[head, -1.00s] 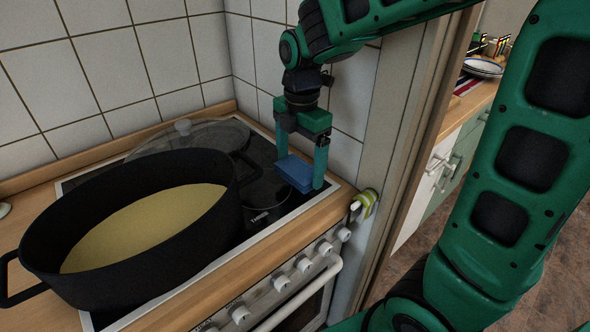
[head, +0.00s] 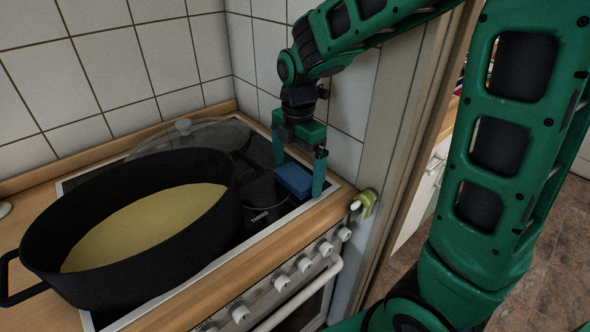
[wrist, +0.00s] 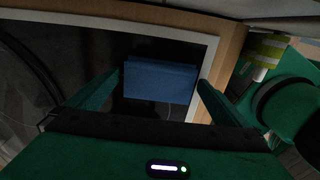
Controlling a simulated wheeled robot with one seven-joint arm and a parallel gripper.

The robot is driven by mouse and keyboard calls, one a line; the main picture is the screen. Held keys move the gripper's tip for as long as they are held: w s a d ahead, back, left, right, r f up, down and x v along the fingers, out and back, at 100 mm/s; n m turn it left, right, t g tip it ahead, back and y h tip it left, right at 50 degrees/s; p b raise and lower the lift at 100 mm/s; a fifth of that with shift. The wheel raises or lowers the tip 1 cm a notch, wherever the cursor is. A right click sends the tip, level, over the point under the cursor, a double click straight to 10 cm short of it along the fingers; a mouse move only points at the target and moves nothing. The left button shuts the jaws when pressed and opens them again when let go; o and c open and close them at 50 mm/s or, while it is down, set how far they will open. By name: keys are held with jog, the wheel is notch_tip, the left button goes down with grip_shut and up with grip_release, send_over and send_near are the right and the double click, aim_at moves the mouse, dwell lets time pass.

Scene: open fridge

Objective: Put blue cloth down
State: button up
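The blue cloth (head: 294,179) is a folded block lying on the dark stovetop at its right end, near the front edge. My gripper (head: 299,176) is above and around it, pointing down, with one finger on each side. In the wrist view the blue cloth (wrist: 160,82) sits between the fingertips of my gripper (wrist: 158,84), with a gap on each side. The fingers are spread and hold nothing. The fingers hide little of the cloth.
A large black pot (head: 130,225) with yellowish content stands left on the stovetop. A glass lid (head: 190,135) lies behind it, and a smaller dark pot (head: 262,205) is beside the cloth. A tiled wall and a door frame (head: 400,130) are close to my arm.

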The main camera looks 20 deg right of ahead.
aim_at(297, 174)
jog(key=shift+r, duration=0.15)
notch_tip(297, 174, up, 12)
dwell(0.6)
dwell(0.4)
